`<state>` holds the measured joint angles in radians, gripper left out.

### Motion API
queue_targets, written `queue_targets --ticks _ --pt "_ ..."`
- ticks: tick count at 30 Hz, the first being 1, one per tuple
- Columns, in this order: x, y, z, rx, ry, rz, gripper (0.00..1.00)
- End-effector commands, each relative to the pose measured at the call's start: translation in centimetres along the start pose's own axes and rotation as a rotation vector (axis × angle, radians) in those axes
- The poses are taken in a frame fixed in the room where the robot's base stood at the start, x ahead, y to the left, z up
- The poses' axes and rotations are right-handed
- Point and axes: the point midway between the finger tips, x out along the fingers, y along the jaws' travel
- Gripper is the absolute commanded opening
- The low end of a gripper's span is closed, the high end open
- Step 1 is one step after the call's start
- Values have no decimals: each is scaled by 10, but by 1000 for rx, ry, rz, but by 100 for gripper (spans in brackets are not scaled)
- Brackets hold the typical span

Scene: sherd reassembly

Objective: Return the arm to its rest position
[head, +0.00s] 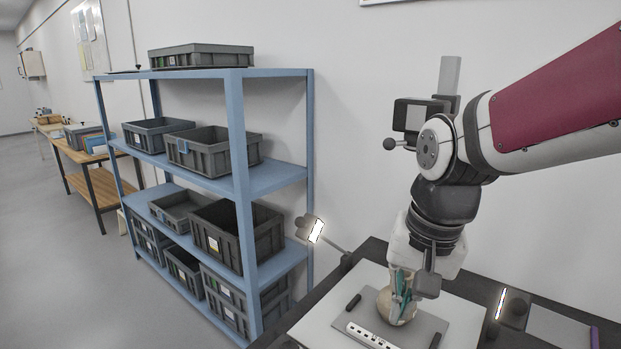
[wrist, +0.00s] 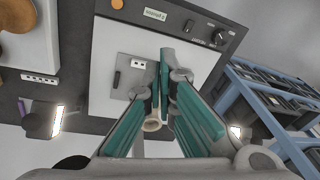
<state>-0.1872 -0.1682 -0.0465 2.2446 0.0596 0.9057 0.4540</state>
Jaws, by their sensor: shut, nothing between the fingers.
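My gripper (head: 402,308) points down at the workbench on the right of the head view. Its teal-padded fingers (wrist: 171,75) come together at the tips in the wrist view, with nothing held between them. A rounded beige vessel (head: 384,304) stands on a grey plate (head: 430,324) directly behind or beside the fingers. Part of it is hidden by them, and I cannot tell whether they touch. In the wrist view only a small pale ring-shaped part of the vessel (wrist: 152,125) shows beside the fingers.
Small lit lamps (head: 316,231) (head: 502,304) flank the work area. A blue shelf (head: 237,120) with several grey crates stands to the left. The wall is close behind; the air above the bench is open.

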Motion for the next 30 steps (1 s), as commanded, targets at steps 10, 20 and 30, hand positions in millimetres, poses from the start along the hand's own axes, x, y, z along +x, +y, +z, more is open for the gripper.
queue_targets --ticks 10,20,30 --pt "-70 71 76 -235 155 6 0" --pt "-83 100 113 -355 226 43 0" --pt "-83 100 114 -360 227 45 0"
